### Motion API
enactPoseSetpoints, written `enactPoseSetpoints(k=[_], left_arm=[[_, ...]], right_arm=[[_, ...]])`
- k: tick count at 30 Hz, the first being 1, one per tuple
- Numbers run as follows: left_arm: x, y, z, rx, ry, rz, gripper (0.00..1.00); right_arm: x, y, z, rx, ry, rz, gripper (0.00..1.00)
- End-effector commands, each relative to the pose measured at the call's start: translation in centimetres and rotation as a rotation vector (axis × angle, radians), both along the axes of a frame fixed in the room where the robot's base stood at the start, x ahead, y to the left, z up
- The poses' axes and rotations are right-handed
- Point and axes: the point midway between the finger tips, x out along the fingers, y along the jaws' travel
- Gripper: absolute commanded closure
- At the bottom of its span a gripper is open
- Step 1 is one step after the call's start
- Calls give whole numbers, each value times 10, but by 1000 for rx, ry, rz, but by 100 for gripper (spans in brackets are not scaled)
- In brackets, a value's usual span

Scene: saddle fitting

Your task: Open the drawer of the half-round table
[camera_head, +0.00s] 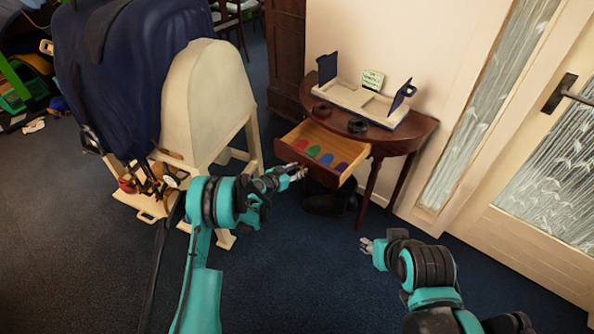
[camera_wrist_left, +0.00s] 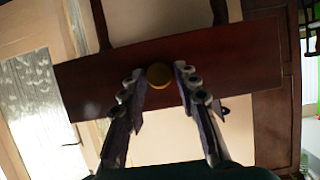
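The dark wooden half-round table (camera_head: 418,131) stands against the wall. Its drawer (camera_head: 312,164) is pulled well out toward me, with several coloured pieces lying inside. My left gripper (camera_head: 299,172) is at the drawer's front face. In the left wrist view, the round brass-coloured knob (camera_wrist_left: 159,75) on the drawer front (camera_wrist_left: 225,65) sits between the two fingertips of my left gripper (camera_wrist_left: 158,78). The fingers look open, with a small gap on each side of the knob. My right gripper (camera_head: 364,246) is empty, low in front of the table, and its fingers look apart.
On the tabletop are a cream tray with blue uprights (camera_head: 365,98), a small green card (camera_head: 372,80) and dark rings (camera_head: 357,125). A cream stand (camera_head: 212,105) with a dark blue cover is at the left. A glazed door (camera_head: 545,190) is at the right. Blue carpet is clear in front.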

Motion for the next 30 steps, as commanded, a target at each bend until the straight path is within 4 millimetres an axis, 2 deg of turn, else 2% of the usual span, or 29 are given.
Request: enactPoseSetpoints(k=[13,24,30], left_arm=[[-6,6,3,0,0,1,55],[-61,49,32,0,0,3,55],[-82,64,43,0,0,1,55]], right_arm=[[0,0,0,0,0,0,60],[0,0,0,0,0,0,60],[0,0,0,0,0,0,60]])
